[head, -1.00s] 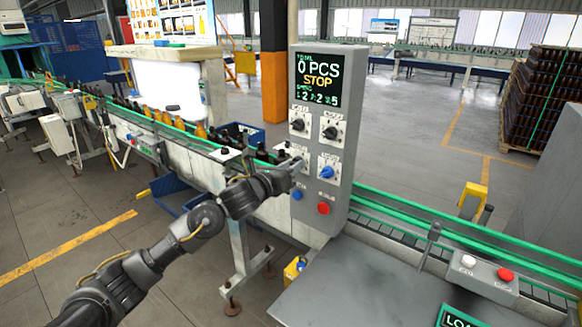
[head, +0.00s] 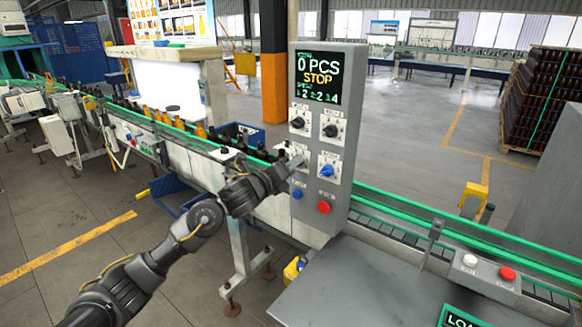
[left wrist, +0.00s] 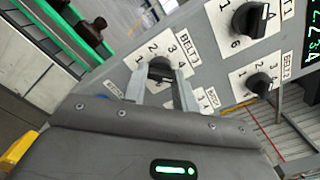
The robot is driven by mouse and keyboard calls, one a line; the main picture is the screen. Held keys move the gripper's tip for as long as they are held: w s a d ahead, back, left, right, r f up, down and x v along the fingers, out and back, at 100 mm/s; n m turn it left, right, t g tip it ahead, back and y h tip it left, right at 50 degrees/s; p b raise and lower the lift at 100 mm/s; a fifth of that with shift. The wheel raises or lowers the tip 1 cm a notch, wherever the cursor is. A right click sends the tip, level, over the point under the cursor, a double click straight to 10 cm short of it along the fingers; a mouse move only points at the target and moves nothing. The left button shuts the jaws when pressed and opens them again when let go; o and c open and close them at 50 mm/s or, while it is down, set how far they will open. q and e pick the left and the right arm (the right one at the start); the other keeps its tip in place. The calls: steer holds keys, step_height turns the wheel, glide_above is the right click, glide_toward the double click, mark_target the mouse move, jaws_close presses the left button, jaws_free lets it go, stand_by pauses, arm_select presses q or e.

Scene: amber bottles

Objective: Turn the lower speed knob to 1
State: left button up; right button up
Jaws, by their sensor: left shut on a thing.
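The control panel (head: 350,150) stands upright beside the conveyor. My left gripper (head: 299,163) is at its lower left knob. In the left wrist view, the two fingers (left wrist: 159,88) are shut on this dark knob (left wrist: 161,66). Another black knob (left wrist: 250,19) and a BELT 2 knob (left wrist: 261,83) are to the right. In the head view a blue knob (head: 327,171) is to the right of my gripper. My right gripper is not in view.
The display (head: 318,78) reads 0 PCS and STOP. Blue (head: 297,193) and red (head: 323,207) buttons are below the knobs. The green-railed conveyor (head: 400,232) runs past the panel. A grey table (head: 350,290) is in front.

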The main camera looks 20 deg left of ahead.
arm_select(q)
steer(key=shift+n+p, duration=5.5)
steer(key=shift+n, duration=11.6)
steer(key=o, duration=1)
steer(key=shift+c, duration=0.2)
